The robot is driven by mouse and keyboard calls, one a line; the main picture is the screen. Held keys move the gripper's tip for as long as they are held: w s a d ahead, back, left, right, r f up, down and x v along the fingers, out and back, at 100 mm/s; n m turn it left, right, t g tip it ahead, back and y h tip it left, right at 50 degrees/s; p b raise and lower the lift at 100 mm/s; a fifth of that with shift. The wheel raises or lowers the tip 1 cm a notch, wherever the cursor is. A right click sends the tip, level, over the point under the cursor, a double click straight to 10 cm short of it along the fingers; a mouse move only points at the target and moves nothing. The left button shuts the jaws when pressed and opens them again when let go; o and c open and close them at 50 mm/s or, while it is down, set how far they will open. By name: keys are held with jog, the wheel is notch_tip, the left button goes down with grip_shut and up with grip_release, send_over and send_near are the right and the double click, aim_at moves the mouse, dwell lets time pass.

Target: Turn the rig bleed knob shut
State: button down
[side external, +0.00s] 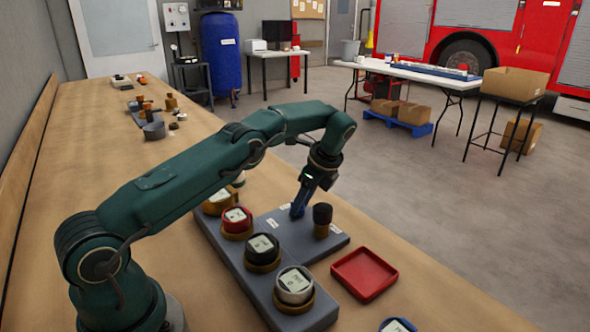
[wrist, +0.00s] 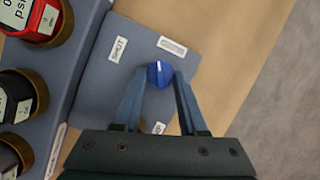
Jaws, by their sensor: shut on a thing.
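The bleed knob (wrist: 159,74) is a round blue knob with a thin pale line, on the grey rig plate (wrist: 205,67). In the wrist view the line points to the top of the picture, between a label reading SHUT (wrist: 118,49) at upper left and another label (wrist: 172,46) at upper right, too small to read. My gripper (wrist: 160,78) is shut on the knob, one finger on each side. In the side view my gripper (side external: 298,214) points down at the plate; the knob is not clear there.
A black-topped brass post (side external: 322,220) stands just right of my gripper. A row of gauges, including a red one (side external: 237,220) and a black one (side external: 262,250), lies to its left. A red tray (side external: 364,273) sits in front on the wooden bench.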

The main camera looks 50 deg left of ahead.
jog(key=shift+n, duration=0.5)
dwell(0.3)
jog(key=shift+c, duration=2.3)
grip_release()
jog(key=shift+m, duration=0.8)
